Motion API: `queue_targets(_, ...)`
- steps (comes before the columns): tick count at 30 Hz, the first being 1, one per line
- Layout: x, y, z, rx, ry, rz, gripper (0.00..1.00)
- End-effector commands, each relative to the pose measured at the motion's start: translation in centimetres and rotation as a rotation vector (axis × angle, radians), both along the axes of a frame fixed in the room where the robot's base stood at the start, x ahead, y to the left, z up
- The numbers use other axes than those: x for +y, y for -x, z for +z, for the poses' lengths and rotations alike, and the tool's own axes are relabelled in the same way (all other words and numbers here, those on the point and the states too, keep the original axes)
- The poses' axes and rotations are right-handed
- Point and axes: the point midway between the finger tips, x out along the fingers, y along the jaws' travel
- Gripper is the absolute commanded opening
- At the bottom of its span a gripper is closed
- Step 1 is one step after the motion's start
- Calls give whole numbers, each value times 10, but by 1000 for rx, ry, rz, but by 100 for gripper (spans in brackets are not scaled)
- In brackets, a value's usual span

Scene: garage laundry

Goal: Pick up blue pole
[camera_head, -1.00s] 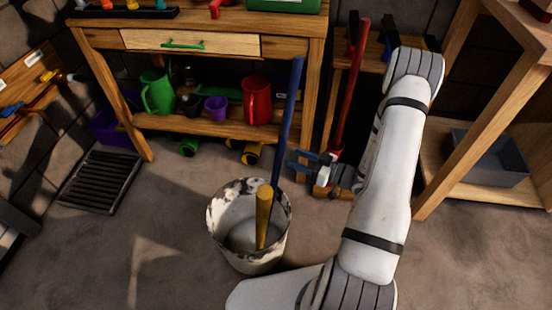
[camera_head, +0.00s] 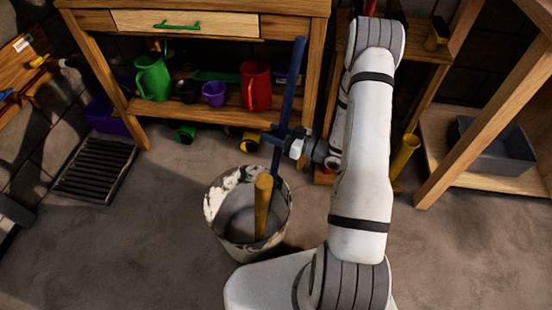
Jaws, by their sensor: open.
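The blue pole (camera_head: 293,80) stands in a white, paint-stained bucket (camera_head: 221,222), tilted slightly to the right at its top. A shorter yellow pole (camera_head: 263,207) stands in the same bucket, in front of it. My gripper (camera_head: 275,137) is at the middle of the blue pole, above the bucket's rim, reaching in from the right. Its jaws are open, with the fingers at the pole. I cannot tell whether they touch it. The pole's lower end is hidden inside the bucket.
A wooden workbench (camera_head: 200,119) stands behind, with a green can (camera_head: 153,78), a purple cup (camera_head: 213,93) and a red jug (camera_head: 256,86) on its shelf. A yellow cylinder (camera_head: 405,156) is right of my arm. A dark grate (camera_head: 93,171) lies left. The floor around the bucket is clear.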

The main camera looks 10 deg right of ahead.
Motion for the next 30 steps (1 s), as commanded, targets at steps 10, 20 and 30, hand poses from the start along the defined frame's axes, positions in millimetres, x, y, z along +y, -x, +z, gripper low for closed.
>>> queue_targets(10, -1, 0, 0, -1, 1, -1, 30)
queue_targets(20, -1, 0, 0, 0, 1, -2, 3)
queue_targets(30, -2, 0, 1, -2, 1, -2, 0)
